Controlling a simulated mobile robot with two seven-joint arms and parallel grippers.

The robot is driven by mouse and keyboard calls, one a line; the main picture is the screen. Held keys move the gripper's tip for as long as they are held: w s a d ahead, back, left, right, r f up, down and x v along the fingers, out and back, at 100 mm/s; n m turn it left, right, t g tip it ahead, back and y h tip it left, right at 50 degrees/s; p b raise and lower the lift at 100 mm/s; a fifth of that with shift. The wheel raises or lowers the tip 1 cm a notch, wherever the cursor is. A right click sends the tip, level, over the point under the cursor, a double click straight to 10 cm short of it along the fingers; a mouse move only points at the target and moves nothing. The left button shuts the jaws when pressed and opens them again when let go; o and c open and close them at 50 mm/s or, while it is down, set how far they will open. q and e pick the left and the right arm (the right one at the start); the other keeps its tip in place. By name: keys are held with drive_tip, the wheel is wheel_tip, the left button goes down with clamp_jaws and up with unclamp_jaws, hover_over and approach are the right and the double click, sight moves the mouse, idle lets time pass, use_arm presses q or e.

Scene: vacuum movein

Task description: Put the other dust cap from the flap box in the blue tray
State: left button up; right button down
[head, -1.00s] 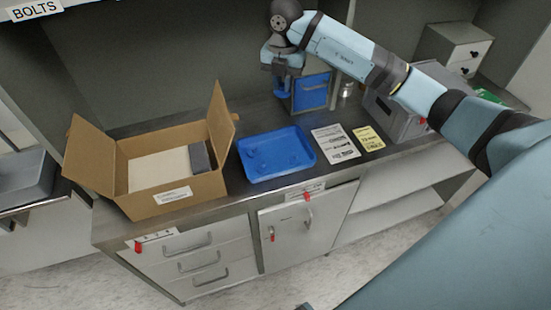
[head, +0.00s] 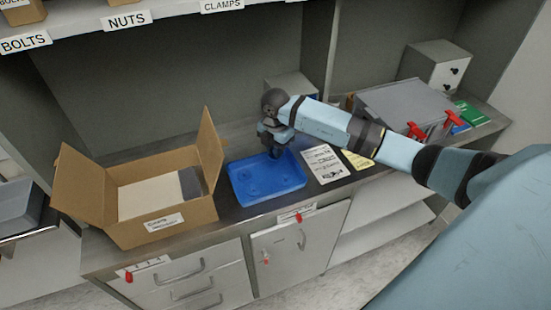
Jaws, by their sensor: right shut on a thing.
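The flap box (head: 128,231) is an open brown cardboard box with raised flaps and a white label, at the left of the counter. Inside it are a pale flat panel (head: 150,197) and a dark grey block (head: 191,183) at the right end. The blue tray (head: 262,198) lies right of the box; low round blue shapes show on its floor, too small to tell apart. My right gripper (head: 276,154) points down over the far right part of the tray. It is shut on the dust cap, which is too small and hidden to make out. My left gripper is not in view.
A white printed sheet (head: 324,164) and a yellow note (head: 357,159) lie right of the tray. A grey case (head: 405,108) with red latches stands further right, and a small drawer unit (head: 436,66) behind. A labelled shelf hangs above.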

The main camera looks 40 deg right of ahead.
sight(276, 167)
drive_tip(key=shift+f, duration=2.45)
drive_tip(key=shift+f, duration=0.1)
drive_tip(key=c, duration=1.1)
unclamp_jaws()
wheel_tip(276, 167, up, 12)
drive_tip(key=shift+r+b, duration=0.15)
drive_tip(key=shift+b, duration=0.35)
